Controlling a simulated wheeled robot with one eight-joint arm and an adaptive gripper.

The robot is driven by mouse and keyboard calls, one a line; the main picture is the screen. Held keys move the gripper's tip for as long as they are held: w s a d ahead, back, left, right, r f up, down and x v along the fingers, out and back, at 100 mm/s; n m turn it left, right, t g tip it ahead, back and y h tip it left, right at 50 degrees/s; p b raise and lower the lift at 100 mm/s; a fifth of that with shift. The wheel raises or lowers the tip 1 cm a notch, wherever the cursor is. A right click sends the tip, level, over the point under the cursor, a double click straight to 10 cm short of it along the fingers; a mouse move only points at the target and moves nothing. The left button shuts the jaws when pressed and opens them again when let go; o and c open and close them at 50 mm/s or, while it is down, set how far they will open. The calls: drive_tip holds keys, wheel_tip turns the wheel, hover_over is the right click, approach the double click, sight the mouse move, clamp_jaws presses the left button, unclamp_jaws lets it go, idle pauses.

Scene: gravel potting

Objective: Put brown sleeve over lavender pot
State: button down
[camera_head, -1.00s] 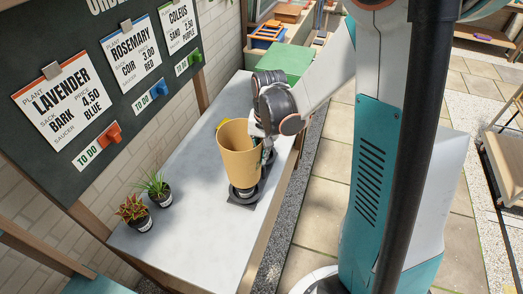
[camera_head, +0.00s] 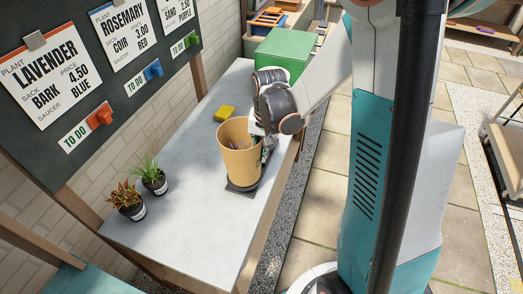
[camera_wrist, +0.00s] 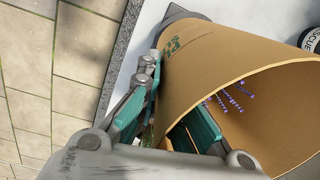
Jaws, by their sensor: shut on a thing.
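The brown sleeve (camera_head: 240,158) is upright around the lavender on the table's right side, and its lower end is close to a dark square base (camera_head: 241,190). Purple lavender flowers (camera_head: 239,147) show inside its mouth; they also show in the wrist view (camera_wrist: 230,101). The lavender pot is hidden within the sleeve. My gripper (camera_head: 266,148) is shut on the sleeve's wall near the rim, at its right side. In the wrist view, one teal finger is outside the wall and the other inside. I cannot tell whether the sleeve's bottom touches the base.
Two small potted plants, one reddish (camera_head: 128,203) and one green (camera_head: 151,178), stand on the grey table (camera_head: 190,215) at left. A yellow block (camera_head: 225,113) lies behind the sleeve. A green box (camera_head: 283,52) is at the back. The order board (camera_head: 75,100) runs along the left wall.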

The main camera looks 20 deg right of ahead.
drive_tip(key=c, duration=1.7)
unclamp_jaws()
drive_tip(key=r, duration=1.2)
drive_tip(key=shift+s+d, duration=0.25)
drive_tip(key=shift+d, duration=0.1)
drive_tip(key=shift+s+a+r+n+t+h+b, duration=0.1)
drive_tip(key=shift+s+a+r+n+t+b, duration=0.75)
drive_tip(key=shift+s, duration=1.4)
drive_tip(key=shift+s+a+r+n+t+h+b, duration=0.1)
drive_tip(key=shift+s+a+r+n+t+b, duration=0.25)
drive_tip(key=shift+s+a+n+t, duration=1.4)
drive_tip(key=shift+s+a+r+n+t+h+b, duration=0.1)
drive_tip(key=shift+s+a+r+n+t+b, duration=0.4)
drive_tip(key=shift+s, duration=2.25)
